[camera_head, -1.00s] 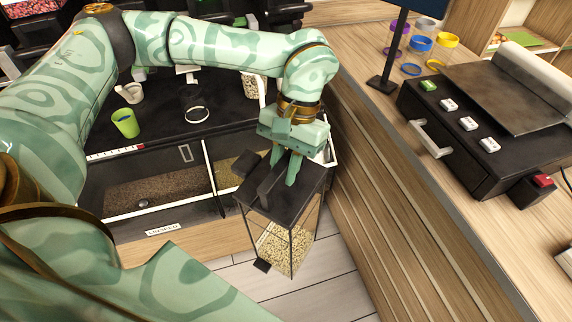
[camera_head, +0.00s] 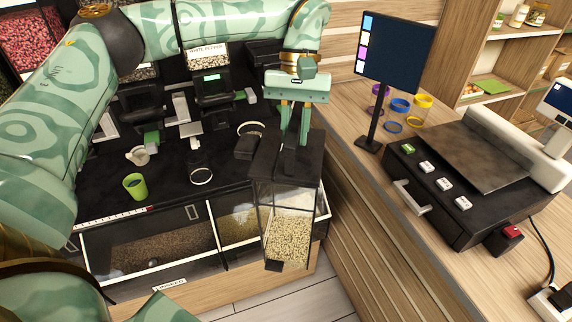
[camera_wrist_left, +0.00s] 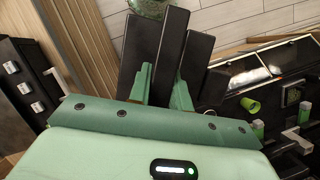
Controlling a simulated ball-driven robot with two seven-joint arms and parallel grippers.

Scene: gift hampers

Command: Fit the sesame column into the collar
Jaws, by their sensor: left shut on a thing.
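The sesame column (camera_head: 289,238) is a clear, square-sided container with a black top, holding pale seeds. My left gripper (camera_head: 296,138) is shut on the black grip at its top. The column hangs roughly upright at the right end of the black counter, overlapping its front edge in the picture. In the left wrist view the fingers (camera_wrist_left: 161,90) close around the black grip (camera_wrist_left: 158,50). I cannot tell which is the collar. My right gripper is out of view.
Glass-fronted seed bins (camera_head: 150,248) are below. To the right, a wooden counter (camera_head: 352,190) carries a screen (camera_head: 396,60), coloured rings and a black scale (camera_head: 470,190).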

